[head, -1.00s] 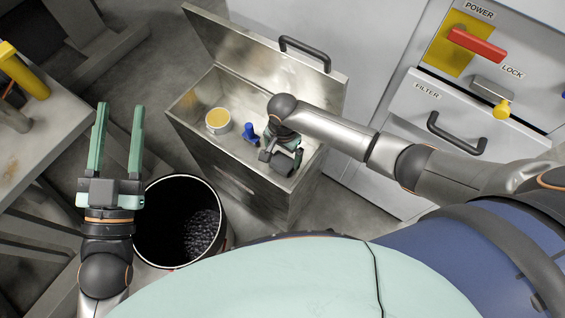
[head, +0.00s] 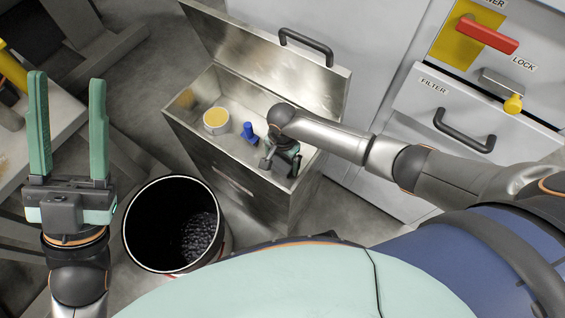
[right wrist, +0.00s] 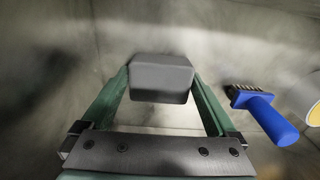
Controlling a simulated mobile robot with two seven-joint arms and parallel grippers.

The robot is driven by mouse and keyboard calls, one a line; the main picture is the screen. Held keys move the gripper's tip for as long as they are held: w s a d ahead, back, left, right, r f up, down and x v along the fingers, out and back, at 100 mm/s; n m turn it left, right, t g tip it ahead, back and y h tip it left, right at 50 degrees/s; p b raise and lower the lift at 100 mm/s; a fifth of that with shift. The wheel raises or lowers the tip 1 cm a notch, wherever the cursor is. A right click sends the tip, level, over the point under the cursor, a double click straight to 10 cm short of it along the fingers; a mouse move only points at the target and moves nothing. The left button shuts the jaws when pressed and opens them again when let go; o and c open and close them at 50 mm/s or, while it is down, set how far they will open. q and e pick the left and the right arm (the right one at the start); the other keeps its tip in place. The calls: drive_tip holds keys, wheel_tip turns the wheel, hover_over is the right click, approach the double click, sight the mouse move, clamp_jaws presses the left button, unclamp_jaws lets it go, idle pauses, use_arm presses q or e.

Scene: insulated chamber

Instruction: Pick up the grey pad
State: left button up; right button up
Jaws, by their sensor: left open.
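The grey pad (right wrist: 161,78) is a small rounded block between the fingertips of my right gripper (right wrist: 161,82) in the right wrist view. Both green fingers lie against its sides, so the gripper is shut on it. In the head view my right gripper (head: 282,164) is down inside the open metal box (head: 215,165), at its right end. The pad is hard to make out there, and I cannot tell if it is clear of the floor. My left gripper (head: 68,130) is open and empty, at the left outside the box.
In the box, a blue-handled brush (head: 249,132) and a tin with a yellow top (head: 216,120) lie left of my right gripper. The box lid (head: 250,50) stands open behind. A black bin (head: 130,235) with dark lumps stands in front. Drawers (head: 470,110) are at right.

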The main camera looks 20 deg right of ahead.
sight(283, 161)
drive_tip(key=c, duration=0.9)
drive_tip(key=shift+r, duration=0.1)
drive_tip(key=shift+r, duration=0.2)
wheel_tip(283, 161, up, 2)
drive_tip(key=shift+r+p, duration=0.2)
drive_tip(key=shift+p, duration=0.7)
wheel_tip(283, 161, up, 3)
drive_tip(key=shift+f+p, duration=0.2)
drive_tip(key=shift+p, duration=0.45)
wheel_tip(283, 161, up, 4)
drive_tip(key=shift+r+p, duration=0.1)
drive_tip(key=shift+p, duration=0.8)
use_arm(q)
drive_tip(key=w+f+n+g+y, duration=0.2)
drive_tip(key=f+n+y, duration=0.1)
drive_tip(key=f, duration=0.4)
drive_tip(key=w+a+f+n+g+y, duration=0.1)
drive_tip(key=w+f+n+g+y, duration=0.1)
drive_tip(key=f, duration=0.5)
drive_tip(key=w+a+f+n+g+y, duration=0.1)
drive_tip(key=w+f+n+g+y, duration=0.1)
drive_tip(key=f+y, duration=0.4)
drive_tip(key=shift+w+f+n+g, duration=0.3)
drive_tip(key=shift+w+f+n, duration=0.05)
drive_tip(key=shift+f+n, duration=0.55)
use_arm(e)
drive_tip(key=shift+r, duration=0.1)
